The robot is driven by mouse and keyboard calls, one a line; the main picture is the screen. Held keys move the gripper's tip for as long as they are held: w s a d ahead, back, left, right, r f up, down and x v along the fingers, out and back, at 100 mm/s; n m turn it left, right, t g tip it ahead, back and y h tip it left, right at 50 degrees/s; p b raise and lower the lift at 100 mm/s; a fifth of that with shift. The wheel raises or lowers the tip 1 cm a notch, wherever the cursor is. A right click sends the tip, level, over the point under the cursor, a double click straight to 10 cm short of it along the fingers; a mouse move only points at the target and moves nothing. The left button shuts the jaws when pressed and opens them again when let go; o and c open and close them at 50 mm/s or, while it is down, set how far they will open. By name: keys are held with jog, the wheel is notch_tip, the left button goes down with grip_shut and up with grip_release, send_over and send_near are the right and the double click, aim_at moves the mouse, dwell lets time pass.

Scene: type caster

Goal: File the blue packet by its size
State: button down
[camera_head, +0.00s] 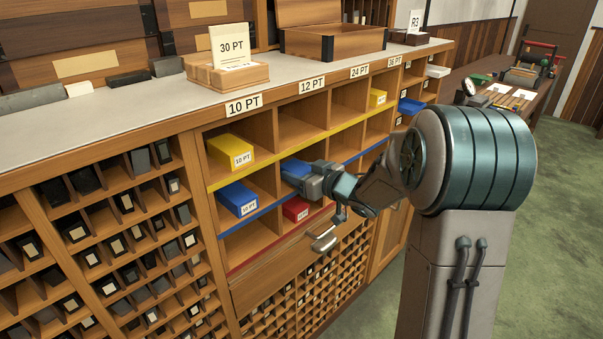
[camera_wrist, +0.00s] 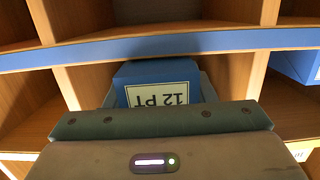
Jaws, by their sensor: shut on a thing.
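The blue packet (camera_head: 294,167) has a label reading 12 PT, upside down in the wrist view (camera_wrist: 155,73). My gripper (camera_head: 305,180) is shut on the packet at its labelled end. The packet reaches into the blue-edged middle row of the case, in the column under the 12 PT sign (camera_head: 312,86). Another blue packet (camera_head: 236,198) lies in the 10 PT column of the same row. The wrist view shows the compartment walls on both sides of the held packet. Its far end and whether it rests on the shelf are hidden.
A yellow packet (camera_head: 230,151) lies above in the 10 PT column, and a red packet (camera_head: 296,208) lies below my gripper. Another yellow packet (camera_head: 377,97) is farther right. A drawer handle (camera_head: 324,240) juts out below. The compartment under 24 PT looks empty.

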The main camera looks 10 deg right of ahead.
aim_at(291, 164)
jog(key=shift+r+x, duration=0.15)
jog(key=shift+x, duration=0.6)
jog(key=shift+r+x, duration=0.15)
jog(key=shift+x, duration=0.55)
jog(key=c, duration=0.6)
grip_release()
jog(key=shift+o, duration=0.2)
jog(key=shift+f, duration=0.15)
jog(key=p+v, duration=0.1)
jog(key=v, duration=1.2)
jog(key=shift+s+d+r, duration=0.15)
jog(key=shift+s+r, duration=0.05)
jog(key=shift+s, duration=0.1)
